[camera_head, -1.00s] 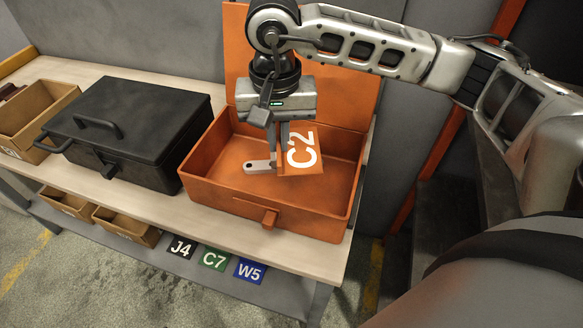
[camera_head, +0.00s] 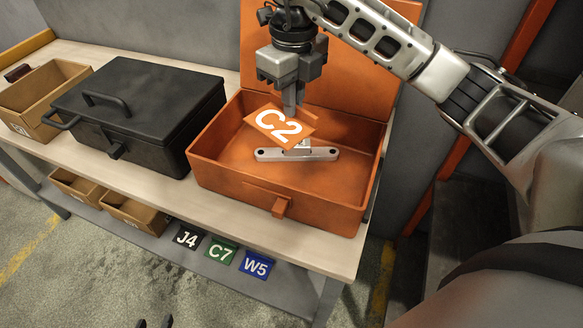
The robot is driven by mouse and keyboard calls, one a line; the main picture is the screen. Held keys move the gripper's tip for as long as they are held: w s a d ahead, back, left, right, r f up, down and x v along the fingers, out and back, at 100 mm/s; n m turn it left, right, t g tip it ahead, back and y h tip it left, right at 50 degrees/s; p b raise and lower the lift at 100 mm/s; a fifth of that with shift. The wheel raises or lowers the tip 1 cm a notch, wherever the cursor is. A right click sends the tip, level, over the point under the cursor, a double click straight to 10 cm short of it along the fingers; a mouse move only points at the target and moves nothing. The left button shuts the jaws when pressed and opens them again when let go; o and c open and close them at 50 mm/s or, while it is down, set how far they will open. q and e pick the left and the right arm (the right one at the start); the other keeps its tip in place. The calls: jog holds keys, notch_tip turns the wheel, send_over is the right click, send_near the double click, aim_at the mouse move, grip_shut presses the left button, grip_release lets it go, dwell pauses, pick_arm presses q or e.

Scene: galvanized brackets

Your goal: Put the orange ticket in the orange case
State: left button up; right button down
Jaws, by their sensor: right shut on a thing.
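The orange ticket (camera_head: 279,126), marked C2 in white, is held by my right gripper (camera_head: 291,108) inside the open orange case (camera_head: 232,181). The ticket is tilted with its face toward the camera. It partly covers a silver metal bracket (camera_head: 322,154) in the case; whether they touch I cannot tell. My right gripper points down and is shut on the ticket's upper edge. The case lid (camera_head: 357,75) stands raised at the back. Only the dark fingertips of my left gripper (camera_head: 153,323) show at the bottom edge, apart with nothing seen between them.
A closed black case (camera_head: 140,105) stands left of the orange case on the bench (camera_head: 145,182). A cardboard bin (camera_head: 38,100) is at the far left. On the shelf below are small bins (camera_head: 134,214) and tickets J4 (camera_head: 187,237), C7 (camera_head: 221,249) and W5 (camera_head: 255,264).

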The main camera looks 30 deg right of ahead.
jog(key=p, duration=0.1)
send_over(293, 176)
notch_tip(293, 176, down, 12)
jog(key=shift+f, duration=0.1)
notch_tip(293, 176, down, 4)
jog(key=shift+f, duration=0.5)
